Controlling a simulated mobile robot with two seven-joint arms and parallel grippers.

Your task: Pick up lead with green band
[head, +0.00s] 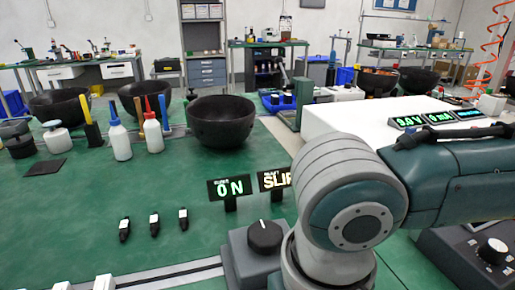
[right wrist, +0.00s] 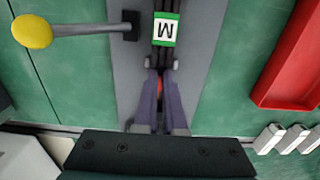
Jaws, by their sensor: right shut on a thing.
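In the right wrist view, the lead with the green band (right wrist: 165,42) is a dark lead with a white tag marked M, edged in green. My right gripper (right wrist: 160,80) has its two greyish-purple fingers shut on the near end of this lead. A small red-orange part shows between the fingers. The lead runs from the fingertips up past the top edge over a grey strip, so its far end is out of sight. In the head view, my right arm's large joint is in front and the right gripper is hidden or out of frame. My left gripper is in neither view.
A yellow-knobbed lever (right wrist: 33,31) stands left of the lead, and a red tray (right wrist: 290,75) lies right.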

